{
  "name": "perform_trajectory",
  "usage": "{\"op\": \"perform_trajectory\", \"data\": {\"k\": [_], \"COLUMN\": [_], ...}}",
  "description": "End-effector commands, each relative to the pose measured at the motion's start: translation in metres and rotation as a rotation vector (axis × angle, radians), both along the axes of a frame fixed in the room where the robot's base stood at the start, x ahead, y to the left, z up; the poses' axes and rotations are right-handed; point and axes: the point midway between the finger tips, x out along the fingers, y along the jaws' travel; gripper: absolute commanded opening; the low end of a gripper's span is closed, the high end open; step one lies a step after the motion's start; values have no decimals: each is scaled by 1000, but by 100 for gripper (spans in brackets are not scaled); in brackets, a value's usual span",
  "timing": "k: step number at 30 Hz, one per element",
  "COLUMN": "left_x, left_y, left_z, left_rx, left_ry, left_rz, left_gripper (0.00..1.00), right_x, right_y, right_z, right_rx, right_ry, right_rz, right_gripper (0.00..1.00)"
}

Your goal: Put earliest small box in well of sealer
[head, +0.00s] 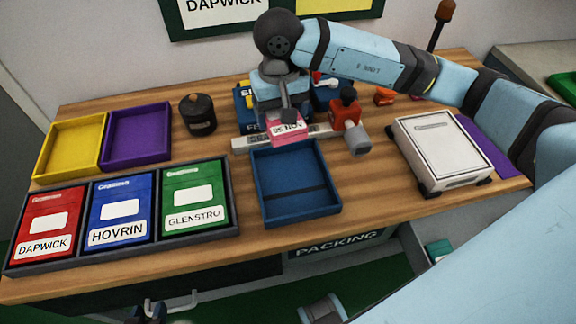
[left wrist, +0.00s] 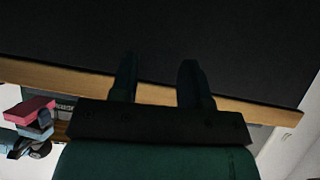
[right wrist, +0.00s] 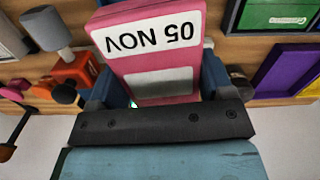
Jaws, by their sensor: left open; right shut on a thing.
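My right gripper (head: 287,114) is shut on a pink box (head: 287,129) with a white label reading 05 NOV. The right wrist view shows the box (right wrist: 160,50) between the fingers. The box is over the back edge of an empty blue open well (head: 297,205) with a dark band across it. A grey bar (head: 240,145) with partly covered lettering, seemingly SEALER, runs along the well's back. My left gripper (head: 165,307) is open and empty, low in front of the table.
Red, blue and green bins (head: 120,208) stand at front left. Yellow (head: 72,147) and purple (head: 140,134) trays and a dark jar (head: 198,114) are behind. A white-topped box (head: 440,150) is farther right.

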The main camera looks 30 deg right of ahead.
Motion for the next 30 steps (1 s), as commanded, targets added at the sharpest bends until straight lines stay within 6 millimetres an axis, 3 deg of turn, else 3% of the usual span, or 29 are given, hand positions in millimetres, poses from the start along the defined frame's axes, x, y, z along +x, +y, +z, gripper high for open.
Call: {"op": "perform_trajectory", "data": {"k": [1, 3, 8, 21, 25, 30], "left_x": [-2, -4, -6, -4, -4, -4], "left_y": [0, 1, 0, 0, 2, 4], "left_z": [7, 6, 0, -1, -1, -2], "left_rx": [0, 0, -5, -6, 0, 9], "left_ry": [14, 26, 45, 38, 36, 34], "left_rz": [3, 5, 12, 15, 11, 5], "left_gripper": [43, 43, 43, 43, 43, 43], "right_x": [-14, -27, -40, -42, -41, -40], "right_y": [0, -3, -8, -8, -8, -8], "right_z": [21, 34, 37, -76, -100, -113], "right_rx": [2, -4, -12, -13, -12, -12], "right_ry": [-2, -8, -17, -15, -18, -21], "right_rz": [-23, -62, -108, -110, -109, -109], "right_gripper": [48, 48, 48, 48, 48, 48]}}
